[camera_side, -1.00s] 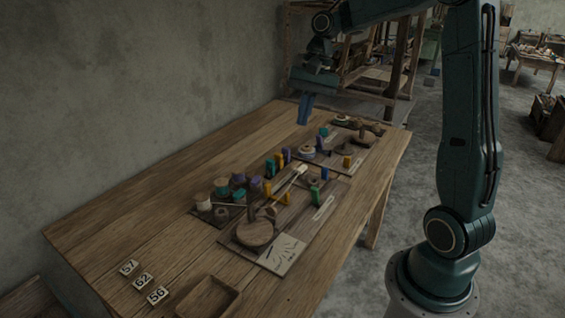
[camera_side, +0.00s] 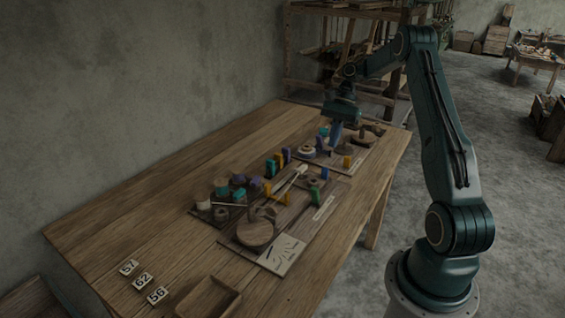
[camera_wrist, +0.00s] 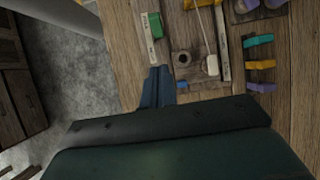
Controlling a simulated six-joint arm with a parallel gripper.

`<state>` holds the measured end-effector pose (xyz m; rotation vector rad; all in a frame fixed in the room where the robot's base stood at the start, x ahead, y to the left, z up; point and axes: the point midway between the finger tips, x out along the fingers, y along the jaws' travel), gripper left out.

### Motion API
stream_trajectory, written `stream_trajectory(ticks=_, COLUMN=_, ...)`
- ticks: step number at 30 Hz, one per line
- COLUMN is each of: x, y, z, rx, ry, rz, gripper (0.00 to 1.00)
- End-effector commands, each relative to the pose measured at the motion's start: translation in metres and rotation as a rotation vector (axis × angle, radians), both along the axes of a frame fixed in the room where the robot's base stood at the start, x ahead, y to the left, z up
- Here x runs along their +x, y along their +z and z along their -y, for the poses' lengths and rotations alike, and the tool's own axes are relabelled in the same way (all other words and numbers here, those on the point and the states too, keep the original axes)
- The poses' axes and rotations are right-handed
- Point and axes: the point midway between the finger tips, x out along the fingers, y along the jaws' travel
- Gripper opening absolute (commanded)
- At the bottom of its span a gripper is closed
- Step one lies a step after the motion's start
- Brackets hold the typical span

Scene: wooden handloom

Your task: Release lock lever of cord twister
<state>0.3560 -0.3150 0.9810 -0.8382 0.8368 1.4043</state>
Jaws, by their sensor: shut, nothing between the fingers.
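My gripper (camera_side: 335,142) is shut and empty, pointing down over the far end of the wooden bench in the side view. In the wrist view its blue fingers (camera_wrist: 158,82) are together, just left of a wooden piece with a round hole (camera_wrist: 184,58). A rod with a pale tip (camera_wrist: 212,65) lies right of that piece. The far board carries small round wooden parts, partly hidden by my gripper. I cannot clearly tell which part is the cord twister or its lock lever. No grip on anything shows.
A green block (camera_wrist: 154,25) stands ahead of the fingers, with yellow, teal and purple clips to the right. A wooden disc (camera_side: 255,233) sits on the nearer board. Number tiles (camera_side: 143,280) and a shallow tray (camera_side: 208,300) are at the near end. The bench's left side is clear.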

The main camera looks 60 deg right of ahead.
Motion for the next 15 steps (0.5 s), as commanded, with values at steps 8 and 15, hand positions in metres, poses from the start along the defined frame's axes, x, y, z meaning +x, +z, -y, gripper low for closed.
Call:
stream_trajectory(ticks=8, x=-0.0002, y=-0.0013, z=0.0002, rx=0.001, ry=-0.002, rz=-0.001, gripper=0.0)
stream_trajectory(ticks=15, x=0.0004, y=-0.007, z=-0.0035, rx=0.003, ry=-0.002, rz=-0.001, gripper=0.0)
